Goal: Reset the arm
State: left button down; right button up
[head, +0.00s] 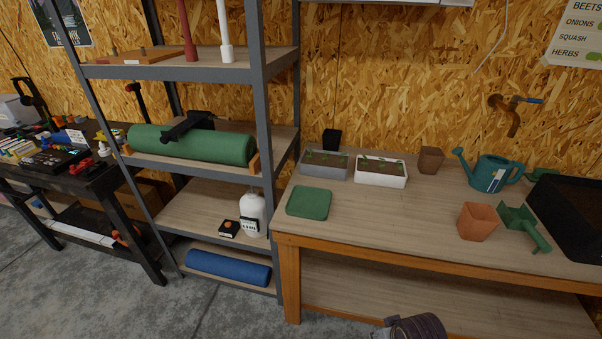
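Neither of my grippers shows in the head view, and no arm of mine can be made out for sure.
The bench's middle is clear.

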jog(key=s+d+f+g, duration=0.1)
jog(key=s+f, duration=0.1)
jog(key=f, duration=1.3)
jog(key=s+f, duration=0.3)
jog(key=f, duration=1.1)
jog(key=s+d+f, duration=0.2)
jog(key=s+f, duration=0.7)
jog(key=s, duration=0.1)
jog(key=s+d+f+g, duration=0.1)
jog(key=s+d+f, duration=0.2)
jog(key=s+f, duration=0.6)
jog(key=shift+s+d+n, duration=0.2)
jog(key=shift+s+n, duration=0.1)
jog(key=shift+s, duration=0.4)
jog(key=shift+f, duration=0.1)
